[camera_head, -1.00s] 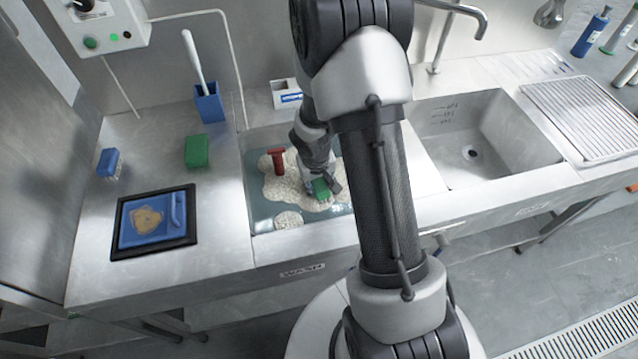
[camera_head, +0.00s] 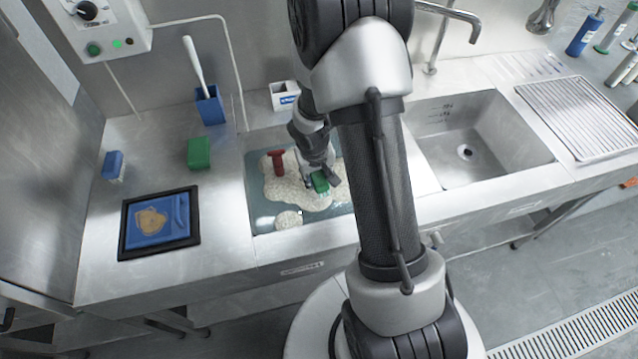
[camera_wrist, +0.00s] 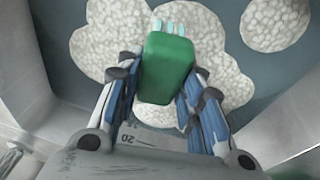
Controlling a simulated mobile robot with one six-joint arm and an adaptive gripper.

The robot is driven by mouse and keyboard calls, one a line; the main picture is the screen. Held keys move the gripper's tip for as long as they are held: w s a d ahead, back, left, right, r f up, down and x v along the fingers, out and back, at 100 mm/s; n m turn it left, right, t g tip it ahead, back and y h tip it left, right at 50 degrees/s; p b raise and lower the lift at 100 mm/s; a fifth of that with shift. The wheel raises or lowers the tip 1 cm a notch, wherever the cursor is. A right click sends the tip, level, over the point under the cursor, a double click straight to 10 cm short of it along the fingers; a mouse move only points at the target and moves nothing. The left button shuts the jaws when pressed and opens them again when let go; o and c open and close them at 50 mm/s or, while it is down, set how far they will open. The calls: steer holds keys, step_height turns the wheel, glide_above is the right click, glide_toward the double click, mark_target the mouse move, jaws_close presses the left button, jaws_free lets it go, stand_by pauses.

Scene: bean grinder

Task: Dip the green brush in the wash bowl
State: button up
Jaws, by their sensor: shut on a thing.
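The green brush (camera_head: 320,182) is held in my gripper over the foamy wash basin. Its pale bristles show just beyond its green block. In the wrist view the brush (camera_wrist: 166,68) sits between the two fingers of my gripper (camera_wrist: 165,85), which are shut on it. The wash bowl (camera_head: 262,215) is the left sunken basin, with grey-blue water and white foam patches. The bristles appear at or just above the foam; I cannot tell whether they touch it. My arm hides the basin's right side.
A red-handled tool (camera_head: 276,161) stands in the foam at the basin's back left. A green block (camera_head: 199,153), a blue brush (camera_head: 112,165) and a black-rimmed tray (camera_head: 124,225) with a stained blue board are on the left counter. An empty sink (camera_head: 470,175) is at right.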

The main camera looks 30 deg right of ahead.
mark_target(318, 175)
step_height(318, 175, up, 13)
steer(key=p, duration=1)
